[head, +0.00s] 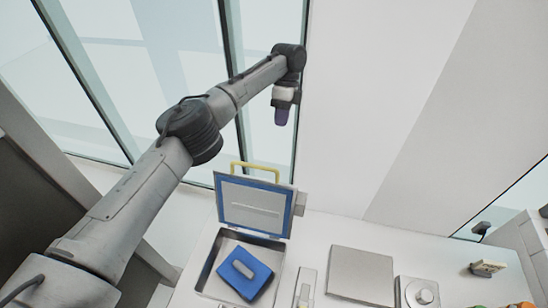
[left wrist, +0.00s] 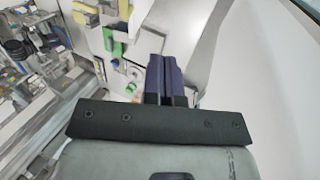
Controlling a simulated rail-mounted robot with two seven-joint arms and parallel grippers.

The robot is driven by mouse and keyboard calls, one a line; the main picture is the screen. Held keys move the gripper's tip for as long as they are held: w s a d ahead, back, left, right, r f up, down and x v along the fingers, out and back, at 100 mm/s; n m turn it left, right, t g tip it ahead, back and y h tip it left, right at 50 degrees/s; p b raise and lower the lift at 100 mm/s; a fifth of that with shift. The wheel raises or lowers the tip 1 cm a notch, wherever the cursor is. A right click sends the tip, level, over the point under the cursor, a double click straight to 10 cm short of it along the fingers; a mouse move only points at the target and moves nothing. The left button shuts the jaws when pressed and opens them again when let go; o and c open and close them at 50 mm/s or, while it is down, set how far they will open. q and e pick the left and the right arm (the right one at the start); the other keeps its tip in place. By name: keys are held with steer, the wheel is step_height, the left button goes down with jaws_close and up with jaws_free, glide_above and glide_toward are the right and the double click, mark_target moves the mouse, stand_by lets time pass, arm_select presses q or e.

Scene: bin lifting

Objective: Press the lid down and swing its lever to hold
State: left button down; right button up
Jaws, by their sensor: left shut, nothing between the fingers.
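A shallow metal bin (head: 208,282) stands on the white counter with its lid (head: 250,207) raised open at the back. The lid has a blue rim and a yellow handle (head: 256,167) on its upper edge. A blue block (head: 245,273) with a pale grip lies inside the bin. A small grey part (head: 300,204) sits at the lid's right side; I cannot tell whether it is the lever. My left gripper (head: 282,118) is high above and behind the lid, apart from it. Its purple fingers (left wrist: 164,78) are shut together and empty in the left wrist view. My right gripper is not in view.
Right of the bin are a narrow upright fixture (head: 305,287), a flat grey plate (head: 361,275) and a round-knobbed device (head: 418,294). More small items (head: 487,268) lie farther right. A wall and windows stand behind the counter.

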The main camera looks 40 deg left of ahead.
arm_select(q)
steer(key=s+d+f+p, duration=0.1)
steer(key=s+d+f, duration=0.2)
steer(key=s+f, duration=0.4)
steer(key=shift+f, duration=1)
steer(key=shift+s+d, duration=0.1)
